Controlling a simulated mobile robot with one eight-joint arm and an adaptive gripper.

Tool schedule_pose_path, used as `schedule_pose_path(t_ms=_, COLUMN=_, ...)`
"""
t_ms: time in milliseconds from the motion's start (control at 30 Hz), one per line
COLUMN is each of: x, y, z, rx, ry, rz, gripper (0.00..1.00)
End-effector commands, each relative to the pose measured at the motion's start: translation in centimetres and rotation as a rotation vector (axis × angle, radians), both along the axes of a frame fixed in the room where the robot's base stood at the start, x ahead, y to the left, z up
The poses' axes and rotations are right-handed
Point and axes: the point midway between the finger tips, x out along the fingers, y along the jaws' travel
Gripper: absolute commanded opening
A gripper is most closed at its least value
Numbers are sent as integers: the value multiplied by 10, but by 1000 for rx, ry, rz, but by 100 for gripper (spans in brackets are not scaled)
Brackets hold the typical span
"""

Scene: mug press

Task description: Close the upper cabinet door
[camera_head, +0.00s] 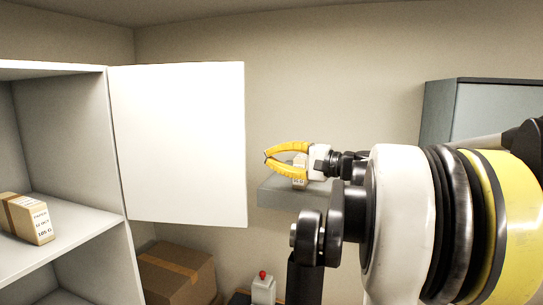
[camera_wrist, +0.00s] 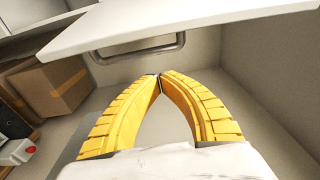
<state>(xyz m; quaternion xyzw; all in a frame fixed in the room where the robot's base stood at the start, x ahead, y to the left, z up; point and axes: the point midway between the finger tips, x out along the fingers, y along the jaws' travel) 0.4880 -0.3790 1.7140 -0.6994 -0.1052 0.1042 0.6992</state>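The upper cabinet door (camera_head: 178,145) is a plain white panel. It stands wide open, hinged on the right side of the open cabinet (camera_head: 118,170) at the left of the head view. My gripper (camera_head: 266,156) is to the right of the door's free edge, apart from it in the picture. Its yellow curved fingers point left and meet at the tips, with nothing between them. In the wrist view, the gripper (camera_wrist: 160,78) is below a white panel (camera_wrist: 190,20), which appears to be the door. A grey bar handle (camera_wrist: 140,52) shows behind the fingertips; I cannot tell what it is fixed to.
A small labelled carton (camera_head: 28,218) lies on the cabinet shelf. Another carton (camera_head: 299,178) sits on a grey wall shelf (camera_head: 275,197) behind my gripper. A large cardboard box (camera_head: 178,272) and a device with a red button (camera_head: 263,288) stand below. A grey wall cabinet (camera_head: 490,112) is at right.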

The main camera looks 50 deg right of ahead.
Motion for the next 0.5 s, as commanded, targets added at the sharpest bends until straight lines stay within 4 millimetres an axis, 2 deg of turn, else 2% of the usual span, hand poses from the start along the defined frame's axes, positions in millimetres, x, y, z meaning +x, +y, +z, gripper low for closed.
schedule_pose_path(t_ms=100, x=26, y=9, z=2, rx=0, ry=0, rz=4, gripper=0)
schedule_pose_path(t_ms=267, x=58, y=19, z=2, rx=0, ry=1, rz=3, gripper=0)
schedule_pose_path(t_ms=500, x=39, y=44, z=1, rx=0, ry=1, rz=-1, gripper=0)
